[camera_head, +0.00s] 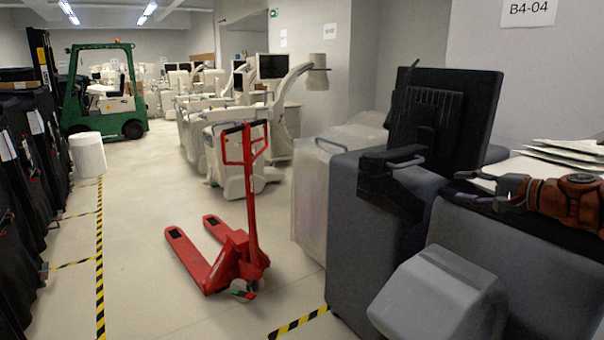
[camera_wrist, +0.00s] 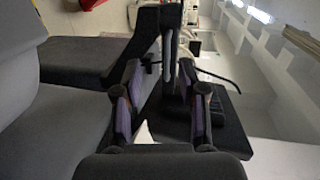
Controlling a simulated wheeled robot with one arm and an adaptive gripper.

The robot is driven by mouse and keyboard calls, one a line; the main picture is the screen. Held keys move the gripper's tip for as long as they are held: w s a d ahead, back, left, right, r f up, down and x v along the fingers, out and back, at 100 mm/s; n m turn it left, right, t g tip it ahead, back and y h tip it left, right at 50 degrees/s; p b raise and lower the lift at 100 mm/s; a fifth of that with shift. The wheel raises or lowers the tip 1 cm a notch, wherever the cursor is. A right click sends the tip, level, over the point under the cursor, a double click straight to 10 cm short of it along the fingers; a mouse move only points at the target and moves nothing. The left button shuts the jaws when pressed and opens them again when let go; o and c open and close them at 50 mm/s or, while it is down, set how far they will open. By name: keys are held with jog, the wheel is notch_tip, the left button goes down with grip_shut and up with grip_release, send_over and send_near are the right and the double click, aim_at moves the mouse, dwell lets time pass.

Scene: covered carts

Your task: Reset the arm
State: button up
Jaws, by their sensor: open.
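My arm, orange-brown and black, enters the head view from the right edge. My gripper (camera_head: 482,186) is at its left end, low over the dark top of a covered grey cart (camera_head: 520,250). In the wrist view my gripper (camera_wrist: 161,85) shows two separated fingers with purplish pads. They are open, and I see nothing clamped between them. Dark parts of the cart equipment show beyond the fingers. The fingertips are small and dark in the head view.
A black monitor (camera_head: 447,112) on a cart stands left of my gripper. White papers (camera_head: 545,165) lie behind my arm. A red pallet jack (camera_head: 240,255) stands on the floor, with a green forklift (camera_head: 105,95) far left. The aisle between is clear.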

jog(key=s+a+f+n+g, duration=0.35)
jog(key=s+a, duration=0.45)
jog(key=a, duration=0.5)
jog(key=s+a+f+n+g, duration=0.2)
jog(key=s+a+n+g, duration=0.45)
jog(key=a, duration=0.65)
jog(key=s+a+f+g+h, duration=0.1)
jog(key=s+f+h, duration=0.3)
jog(key=s+f, duration=0.65)
jog(key=s+d+f+g+h, duration=0.1)
jog(key=s+d+f, duration=0.3)
jog(key=s, duration=0.5)
jog(key=s+d+f+g+h, duration=0.2)
jog(key=s+d+f+h, duration=0.2)
jog(key=s, duration=0.6)
jog(key=shift+f+n, duration=0.2)
jog(key=shift+n, duration=0.1)
jog(key=shift+s, duration=0.1)
